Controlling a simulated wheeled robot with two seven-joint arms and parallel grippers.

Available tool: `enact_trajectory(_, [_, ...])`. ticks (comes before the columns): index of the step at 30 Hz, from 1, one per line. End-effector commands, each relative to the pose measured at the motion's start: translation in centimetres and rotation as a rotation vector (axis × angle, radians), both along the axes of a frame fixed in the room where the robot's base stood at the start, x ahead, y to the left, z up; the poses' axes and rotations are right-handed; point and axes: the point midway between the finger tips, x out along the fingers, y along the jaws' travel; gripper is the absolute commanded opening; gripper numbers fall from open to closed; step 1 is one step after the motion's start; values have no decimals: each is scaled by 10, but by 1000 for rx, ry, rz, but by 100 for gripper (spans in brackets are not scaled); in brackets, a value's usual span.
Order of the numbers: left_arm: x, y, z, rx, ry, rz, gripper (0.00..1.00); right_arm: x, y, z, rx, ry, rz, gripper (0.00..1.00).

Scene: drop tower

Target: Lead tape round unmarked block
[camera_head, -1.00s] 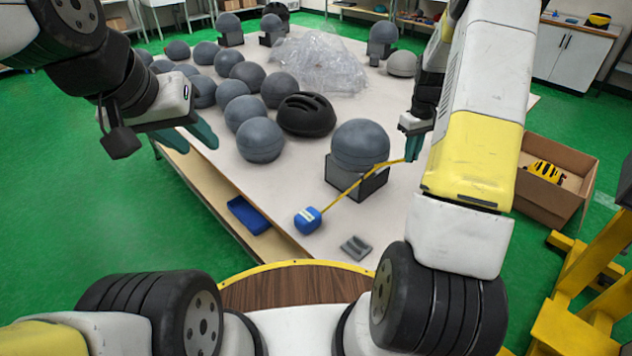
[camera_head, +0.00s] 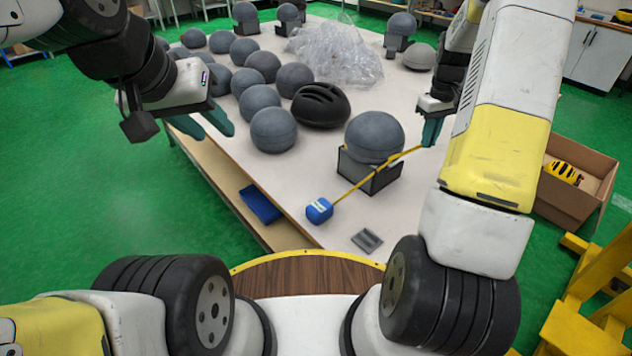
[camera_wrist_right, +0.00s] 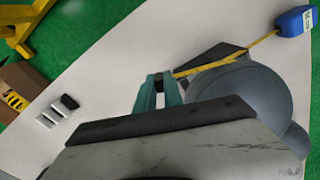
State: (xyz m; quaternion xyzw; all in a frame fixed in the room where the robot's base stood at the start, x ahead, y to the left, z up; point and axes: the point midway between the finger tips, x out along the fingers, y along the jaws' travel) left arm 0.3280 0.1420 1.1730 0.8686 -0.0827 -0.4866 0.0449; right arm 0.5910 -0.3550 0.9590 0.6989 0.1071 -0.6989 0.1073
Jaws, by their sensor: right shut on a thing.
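A grey dome-shaped block (camera_head: 374,138) sits on a dark square stand (camera_head: 372,172) near the table's front right. A blue tape case (camera_head: 319,210) lies on the table in front of it. Yellow tape (camera_head: 350,187) runs from the case past the block's near side, at the stand's height. My right gripper (camera_head: 431,132) is shut on the tape's free end, right of the block. In the right wrist view, its fingertips (camera_wrist_right: 158,92) hold the tape beside the block (camera_wrist_right: 245,95). Whether tape touches block is unclear. My left gripper (camera_head: 208,122) is open and empty at the table's left edge.
Several other grey domes (camera_head: 273,130) and a black helmet (camera_head: 320,105) stand behind and left. Clear plastic wrap (camera_head: 335,55) lies farther back. A small grey piece (camera_head: 367,240) lies at the front. A cardboard box (camera_head: 577,200) is right of the table (camera_head: 310,175).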

Motion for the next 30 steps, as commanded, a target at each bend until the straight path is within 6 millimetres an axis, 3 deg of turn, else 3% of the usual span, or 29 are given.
enact_trajectory(30, [0,0,0,0,0,0,36,1,0,155,-1,-3,1,0])
